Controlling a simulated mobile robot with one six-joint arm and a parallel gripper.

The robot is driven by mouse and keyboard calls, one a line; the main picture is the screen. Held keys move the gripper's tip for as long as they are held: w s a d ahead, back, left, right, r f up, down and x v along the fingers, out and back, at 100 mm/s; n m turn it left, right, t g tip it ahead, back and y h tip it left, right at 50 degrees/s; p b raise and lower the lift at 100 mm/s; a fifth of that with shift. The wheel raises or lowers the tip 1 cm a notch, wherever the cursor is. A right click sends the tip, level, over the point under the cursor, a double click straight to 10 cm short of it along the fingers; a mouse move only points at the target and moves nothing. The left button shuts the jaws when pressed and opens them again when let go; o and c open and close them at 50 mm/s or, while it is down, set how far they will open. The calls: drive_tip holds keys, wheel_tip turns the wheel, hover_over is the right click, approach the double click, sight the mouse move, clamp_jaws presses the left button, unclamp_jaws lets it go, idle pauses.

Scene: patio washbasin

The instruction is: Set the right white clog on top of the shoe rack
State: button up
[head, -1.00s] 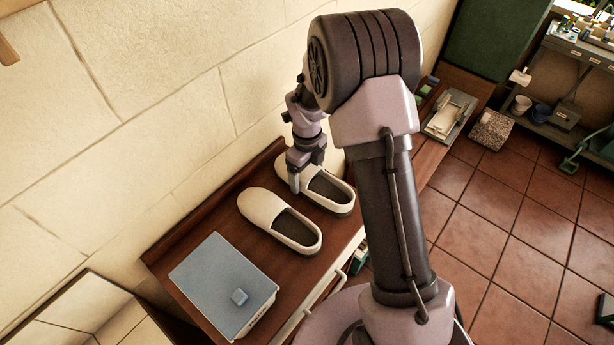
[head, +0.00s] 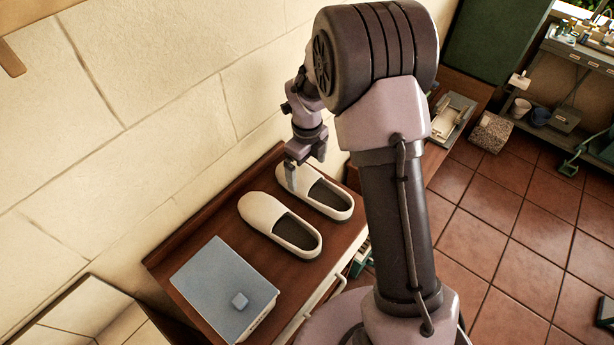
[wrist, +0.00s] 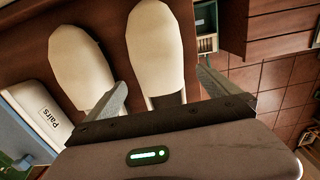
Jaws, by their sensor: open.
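Two white clogs with dark insides stand side by side on a brown wooden top (head: 190,238), which I take for the shoe rack. In the head view the right white clog (head: 333,201) is the one farther along the top, and the other clog (head: 273,219) is on its left. My gripper (head: 305,170) is open and empty, just above the toe end of the right clog. In the wrist view the right clog (wrist: 157,45) lies between my open fingers (wrist: 160,88), and the other clog (wrist: 78,65) is beside the left finger.
A blue-grey lidded box (head: 215,280) stands on the near end of the top; its label (wrist: 50,117) reads "Pairs". The wall (head: 140,120) runs close behind. A bench with a tray (head: 452,115) lies beyond. The tiled floor (head: 490,235) at the right is mostly clear.

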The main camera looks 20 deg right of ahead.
sight(307, 178)
drive_tip(key=s+a+r+n+t, duration=0.1)
drive_tip(key=s+r+n, duration=0.35)
drive_tip(key=r, duration=0.55)
drive_tip(key=s+a+r+n+t, duration=0.1)
drive_tip(key=s+r+n, duration=0.35)
drive_tip(key=r, duration=0.65)
drive_tip(key=s+a+r+n+t+y, duration=0.1)
drive_tip(key=s+r+n+t, duration=0.1)
drive_tip(key=s+n, duration=0.5)
drive_tip(key=s+a+r+n+t+y, duration=0.1)
drive_tip(key=s+r+n, duration=0.2)
drive_tip(key=s+n, duration=0.5)
drive_tip(key=shift+s+t+p, duration=0.4)
drive_tip(key=shift+s, duration=0.2)
